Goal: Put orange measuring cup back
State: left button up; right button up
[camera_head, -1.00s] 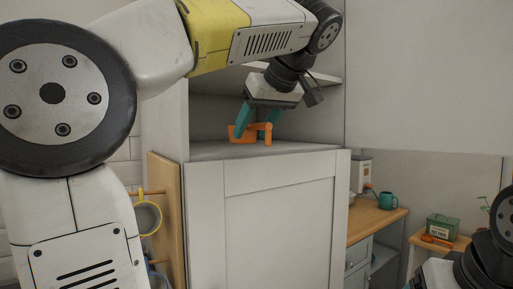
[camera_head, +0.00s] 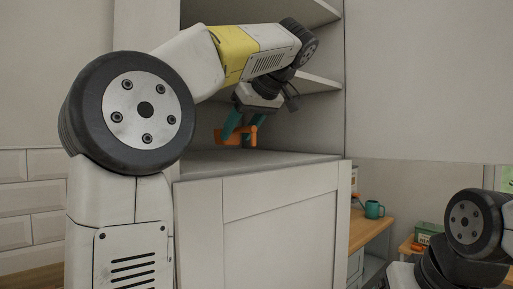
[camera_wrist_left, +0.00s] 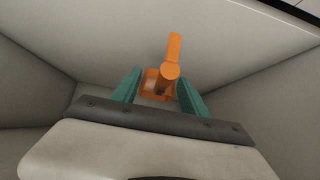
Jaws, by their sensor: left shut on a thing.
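The orange measuring cup (camera_head: 236,137) is between the teal fingers of my left gripper (camera_head: 239,127), inside the open cabinet, just over or on its floor (camera_head: 205,163). I cannot tell whether the cup touches that floor. The left wrist view shows the cup (camera_wrist_left: 170,72) held between the two fingers of the gripper (camera_wrist_left: 158,88), with its handle pointing away toward the top of the picture. My left gripper is shut on it.
Shelves (camera_head: 318,84) lie above and behind my left gripper, and the cabinet's side walls close it in. A closed cabinet door (camera_head: 280,225) is below.

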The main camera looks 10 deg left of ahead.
pick_arm(q)
jog(key=w, duration=0.3)
jog(key=w+d, duration=0.1)
jog(key=w, duration=0.1)
jog(key=shift+w+f, duration=0.2)
jog(key=shift+f, duration=0.1)
jog(key=shift+s+f, duration=0.15)
jog(key=shift+f, duration=1.55)
jog(key=shift+f, duration=0.1)
jog(key=o, duration=1.6)
jog(key=shift+d+r, duration=0.1)
jog(key=shift+r, duration=0.2)
jog(key=v, duration=1.1)
jog(key=shift+s+d+r, duration=0.1)
jog(key=shift+s+d, duration=0.1)
jog(key=shift+s, duration=0.1)
